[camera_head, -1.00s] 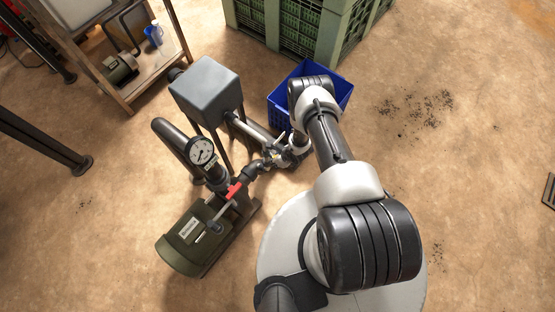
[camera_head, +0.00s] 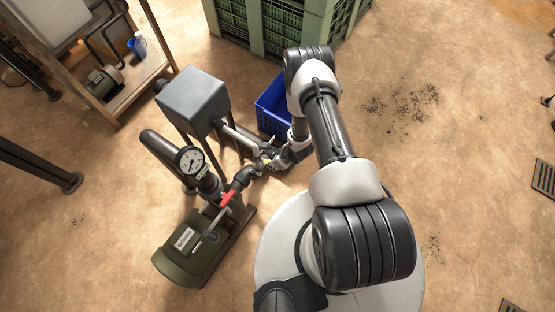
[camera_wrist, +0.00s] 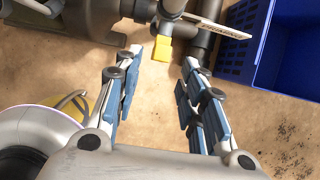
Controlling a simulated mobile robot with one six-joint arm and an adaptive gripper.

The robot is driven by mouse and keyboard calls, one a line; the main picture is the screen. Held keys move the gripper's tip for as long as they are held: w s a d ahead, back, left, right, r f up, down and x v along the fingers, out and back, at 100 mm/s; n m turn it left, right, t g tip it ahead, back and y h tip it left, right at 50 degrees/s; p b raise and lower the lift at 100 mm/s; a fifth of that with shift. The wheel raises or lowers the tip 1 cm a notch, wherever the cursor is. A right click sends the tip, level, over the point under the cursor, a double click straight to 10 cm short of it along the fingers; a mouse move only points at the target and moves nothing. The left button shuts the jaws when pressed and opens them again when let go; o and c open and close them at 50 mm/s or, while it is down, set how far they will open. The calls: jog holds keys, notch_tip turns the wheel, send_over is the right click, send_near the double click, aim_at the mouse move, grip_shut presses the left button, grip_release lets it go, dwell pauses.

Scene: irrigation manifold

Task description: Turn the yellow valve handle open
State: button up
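The yellow valve handle (camera_wrist: 162,49) is a short yellow block below a grey pipe fitting at the top of the wrist view. My gripper (camera_wrist: 161,60) is open, with one blue-and-grey finger on each side of the handle's line. The handle shows in the gap near the fingertips; I cannot tell whether either finger touches it. In the head view my gripper (camera_head: 273,160) is small among the manifold pipes by the blue crate, and the yellow handle is hard to make out there.
A blue crate (camera_wrist: 245,45) stands close to the right finger. A light label plate (camera_wrist: 216,27) hangs beside the pipe. A red handle (camera_head: 228,197), a pressure gauge (camera_head: 190,160), a green pump (camera_head: 183,250) and a grey box (camera_head: 195,95) stand nearby.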

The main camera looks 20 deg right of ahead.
jog(key=v, duration=0.3)
jog(key=shift+s+r, duration=0.1)
jog(key=shift+r, duration=0.2)
dwell(0.3)
